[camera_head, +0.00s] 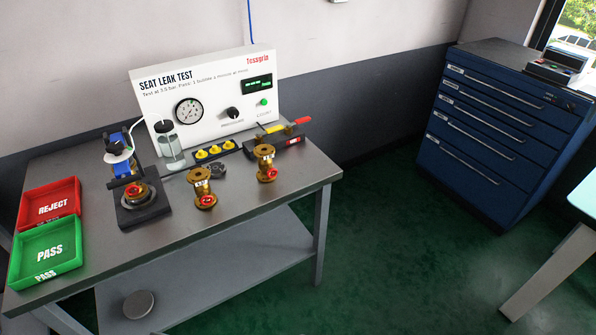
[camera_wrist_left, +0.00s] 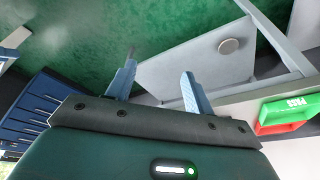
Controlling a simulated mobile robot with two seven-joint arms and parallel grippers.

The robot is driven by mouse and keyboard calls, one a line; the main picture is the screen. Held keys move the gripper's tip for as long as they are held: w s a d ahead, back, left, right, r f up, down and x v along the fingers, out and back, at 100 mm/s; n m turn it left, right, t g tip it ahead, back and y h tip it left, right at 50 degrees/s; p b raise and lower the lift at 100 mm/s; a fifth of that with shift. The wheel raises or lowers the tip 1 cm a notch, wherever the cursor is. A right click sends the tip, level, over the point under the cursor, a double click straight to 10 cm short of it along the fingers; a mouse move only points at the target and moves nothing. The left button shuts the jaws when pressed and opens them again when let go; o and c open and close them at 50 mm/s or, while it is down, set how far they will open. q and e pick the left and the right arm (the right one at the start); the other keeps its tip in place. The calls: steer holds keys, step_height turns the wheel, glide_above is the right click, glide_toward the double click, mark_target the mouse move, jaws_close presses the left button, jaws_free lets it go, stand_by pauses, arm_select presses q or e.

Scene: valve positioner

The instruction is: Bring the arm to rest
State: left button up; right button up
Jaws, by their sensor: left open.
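My left gripper (camera_wrist_left: 158,68) shows in the left wrist view with its two fingers apart and nothing between them. It is in the air, over the green floor and the bench's lower shelf (camera_wrist_left: 180,72) as that view sees them. No arm or gripper of mine shows over the bench in the head view. My right gripper is not in view.
The steel bench (camera_head: 250,200) carries the seat leak tester (camera_head: 212,98), a black clamp fixture (camera_head: 143,210), brass valves (camera_head: 203,188) (camera_head: 265,163), a red REJECT tray (camera_head: 50,204) and a green PASS tray (camera_head: 46,253). A blue drawer cabinet (camera_head: 500,130) stands right. Floor between is clear.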

arm_select(q)
steer(key=w+d+f+t+h, duration=0.1)
steer(key=w+d+f+t, duration=0.1)
steer(key=f, duration=0.3)
steer(key=w+d+f+t+h, duration=0.1)
steer(key=w+d+f+t, duration=0.2)
steer(key=f+t, duration=0.1)
steer(key=shift+f+h, duration=0.3)
steer(key=shift+f, duration=0.4)
